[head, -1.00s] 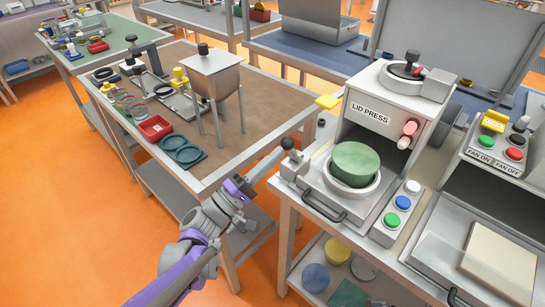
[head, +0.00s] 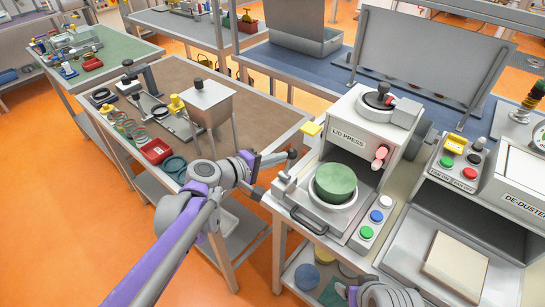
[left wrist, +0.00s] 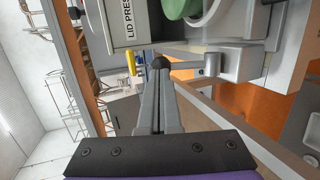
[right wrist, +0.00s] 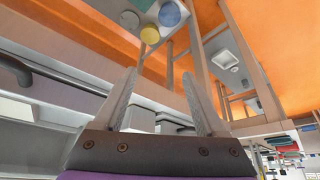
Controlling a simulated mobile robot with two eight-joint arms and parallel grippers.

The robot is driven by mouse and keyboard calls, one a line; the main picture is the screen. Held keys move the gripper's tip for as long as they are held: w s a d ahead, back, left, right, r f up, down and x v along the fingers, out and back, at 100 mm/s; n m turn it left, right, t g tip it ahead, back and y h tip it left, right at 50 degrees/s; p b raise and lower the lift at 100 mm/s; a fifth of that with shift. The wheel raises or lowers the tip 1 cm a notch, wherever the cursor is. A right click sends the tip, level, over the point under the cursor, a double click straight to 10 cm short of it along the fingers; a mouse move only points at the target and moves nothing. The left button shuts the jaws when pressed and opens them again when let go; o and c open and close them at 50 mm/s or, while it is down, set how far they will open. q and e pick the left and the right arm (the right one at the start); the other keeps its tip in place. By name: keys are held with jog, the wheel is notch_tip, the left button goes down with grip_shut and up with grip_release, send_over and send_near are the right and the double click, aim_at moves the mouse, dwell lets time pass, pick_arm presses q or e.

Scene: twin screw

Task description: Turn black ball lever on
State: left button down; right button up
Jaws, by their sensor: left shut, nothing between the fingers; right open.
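The black ball lever (head: 292,154) stands at the left front corner of the lid press (head: 368,133). In the left wrist view its black ball (left wrist: 160,62) is right at my fingertips, with the grey rod running right to its mount. My left gripper (head: 277,158) is shut with nothing between its fingers, its tips beside or against the ball; I cannot tell if they touch. It also shows in the left wrist view (left wrist: 157,76). My right gripper (right wrist: 167,78) is open and empty; part of that arm shows at the bottom of the head view.
A green round block (head: 335,181) sits in the press bowl. Blue, white and green buttons (head: 366,232) are on the press front. The de-duster (head: 510,190) stands to the right. A brown-topped table (head: 262,117) with a hopper (head: 207,103) is to the left.

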pick_arm(q)
jog(key=shift+w+d+r, duration=0.1)
jog(key=shift+w+d, duration=0.65)
jog(key=shift+w, duration=0.2)
pick_arm(e)
jog(key=shift+w+r, duration=0.1)
jog(key=shift+r, duration=0.45)
jog(key=shift+a, duration=0.1)
pick_arm(q)
jog(key=shift+r+p, duration=0.15)
jog(key=shift+p, duration=0.2)
pick_arm(e)
jog(key=shift+r, duration=0.1)
